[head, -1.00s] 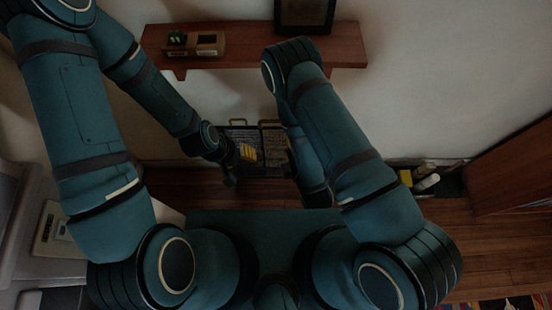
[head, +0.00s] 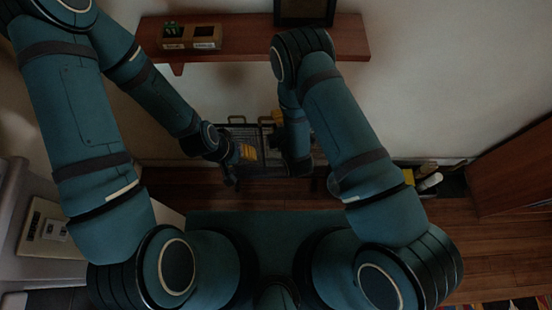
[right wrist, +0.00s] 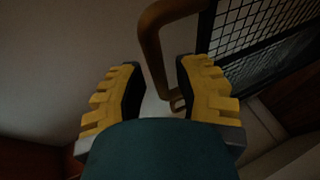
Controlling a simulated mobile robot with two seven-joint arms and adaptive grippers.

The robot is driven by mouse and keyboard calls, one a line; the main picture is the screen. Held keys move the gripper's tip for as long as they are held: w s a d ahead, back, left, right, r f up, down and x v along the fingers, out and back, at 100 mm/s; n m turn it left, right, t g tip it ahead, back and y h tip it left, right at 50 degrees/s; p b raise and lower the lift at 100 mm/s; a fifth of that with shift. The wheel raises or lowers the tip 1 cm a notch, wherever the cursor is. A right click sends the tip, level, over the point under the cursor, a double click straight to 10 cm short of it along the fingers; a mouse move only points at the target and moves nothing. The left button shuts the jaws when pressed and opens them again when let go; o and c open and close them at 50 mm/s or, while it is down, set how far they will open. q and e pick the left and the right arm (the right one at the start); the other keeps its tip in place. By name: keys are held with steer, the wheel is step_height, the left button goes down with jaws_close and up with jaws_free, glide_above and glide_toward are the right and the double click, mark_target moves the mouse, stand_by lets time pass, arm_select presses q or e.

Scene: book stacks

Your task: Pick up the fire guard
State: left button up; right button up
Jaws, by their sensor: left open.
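The fire guard (head: 252,132) is a black mesh panel with brass handles on its top edge, standing low by the wall below the shelf in the head view. In the right wrist view its mesh (right wrist: 262,28) is at the upper right. A brass handle (right wrist: 152,45) reaches down between the fingertips of my right gripper (right wrist: 155,80), which is open; I cannot tell if they touch. In the head view my right gripper (head: 278,117) is partly hidden by its arm, near the guard's right handle. My left gripper (head: 238,165) is open in front of the guard's left side.
A wooden wall shelf (head: 345,38) above the guard holds a small box (head: 190,37) and a dark frame (head: 304,10). Yellow and white items (head: 428,181) stand by the wall at right, near a wooden cabinet (head: 515,165). Pale furniture (head: 45,230) is at left.

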steer(key=shift+x, duration=0.75)
steer(key=shift+c, duration=0.4)
jaws_close()
steer(key=shift+r, duration=0.2)
